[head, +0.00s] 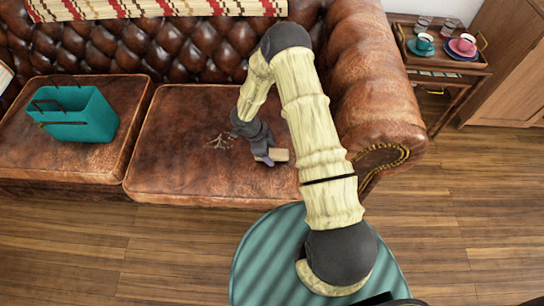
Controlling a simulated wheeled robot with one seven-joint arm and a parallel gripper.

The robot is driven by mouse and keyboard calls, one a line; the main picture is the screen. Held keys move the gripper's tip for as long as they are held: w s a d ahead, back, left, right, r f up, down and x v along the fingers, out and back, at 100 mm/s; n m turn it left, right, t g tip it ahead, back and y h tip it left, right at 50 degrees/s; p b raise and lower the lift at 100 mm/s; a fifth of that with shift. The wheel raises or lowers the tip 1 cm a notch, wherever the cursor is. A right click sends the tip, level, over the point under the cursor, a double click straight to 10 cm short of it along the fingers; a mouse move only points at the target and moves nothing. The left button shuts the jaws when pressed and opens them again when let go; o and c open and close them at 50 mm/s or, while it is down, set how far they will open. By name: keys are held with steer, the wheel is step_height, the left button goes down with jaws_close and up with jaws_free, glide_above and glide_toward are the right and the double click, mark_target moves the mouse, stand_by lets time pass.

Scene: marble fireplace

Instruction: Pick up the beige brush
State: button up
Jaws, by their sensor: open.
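A small beige block-like thing, seemingly the beige brush (280,155), lies on the right brown leather seat cushion (200,178), near its front right part. My gripper (264,157) reaches down over the cushion just left of the beige thing. Its jaws are open, but the fingers are small and partly covered by the dark wrist. I cannot tell whether a finger touches the beige thing or whether part of it lies between the jaws.
A thin branching twig-like thing (218,141) lies left of my gripper. A teal bag (82,115) stands on the left cushion. The tufted backrest (150,50) and rolled armrest (372,85) bound the seat. A side table (447,62) with cups stands at right.

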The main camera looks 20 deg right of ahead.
mark_target(272, 153)
steer(key=shift+x, duration=1)
steer(key=shift+f, duration=0.2)
stand_by(0.3)
steer(key=c, duration=1.2)
steer(key=shift+r, duration=0.15)
step_height(272, 153, up, 10)
steer(key=p, duration=0.2)
steer(key=shift+r+p, duration=0.15)
steer(key=shift+p, duration=0.15)
